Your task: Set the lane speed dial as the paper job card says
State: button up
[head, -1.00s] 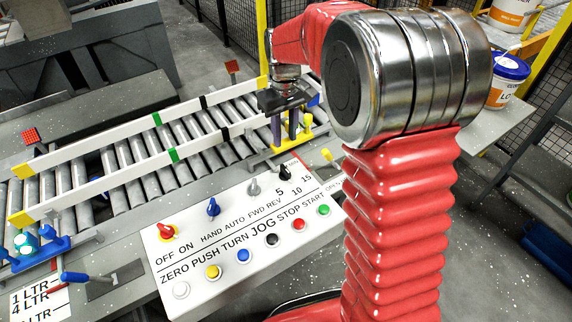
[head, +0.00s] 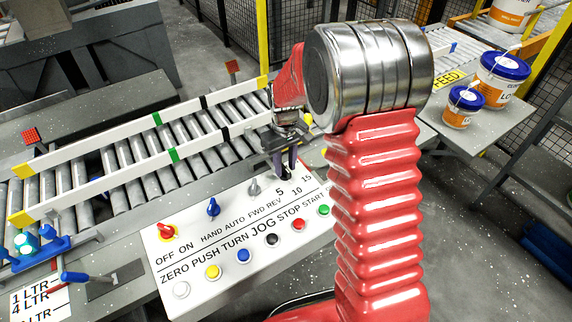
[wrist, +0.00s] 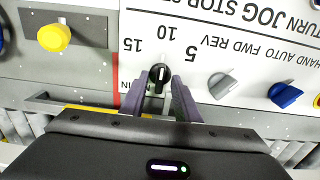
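The lane speed dial is a small black knob (wrist: 159,78) with a white pointer line, beside the printed numbers 5, 10 and 15 on the white control panel (head: 200,262). In the head view the dial (head: 287,174) is partly hidden by my fingers. My gripper (head: 284,163) points down over it. In the wrist view its two purple-grey fingers stand on either side of the knob, open, with the knob between them; I cannot tell whether they touch it. The pointer's exact setting is hard to read. I cannot make out a paper job card in these views.
Close by on the panel are a grey FWD/REV knob (head: 254,187), a blue HAND/AUTO knob (head: 213,208), a red OFF/ON knob (head: 166,230) and a row of coloured buttons. The roller conveyor (head: 140,160) with white rails runs behind. Blue-lidded pails (head: 463,107) stand at right.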

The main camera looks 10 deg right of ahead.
jog(key=shift+c, duration=0.6)
grip_shut()
jog(key=shift+d, duration=0.1)
jog(key=shift+n, duration=0.5)
jog(key=n, duration=1.1)
dwell(0.4)
jog(key=shift+o, duration=0.6)
grip_release()
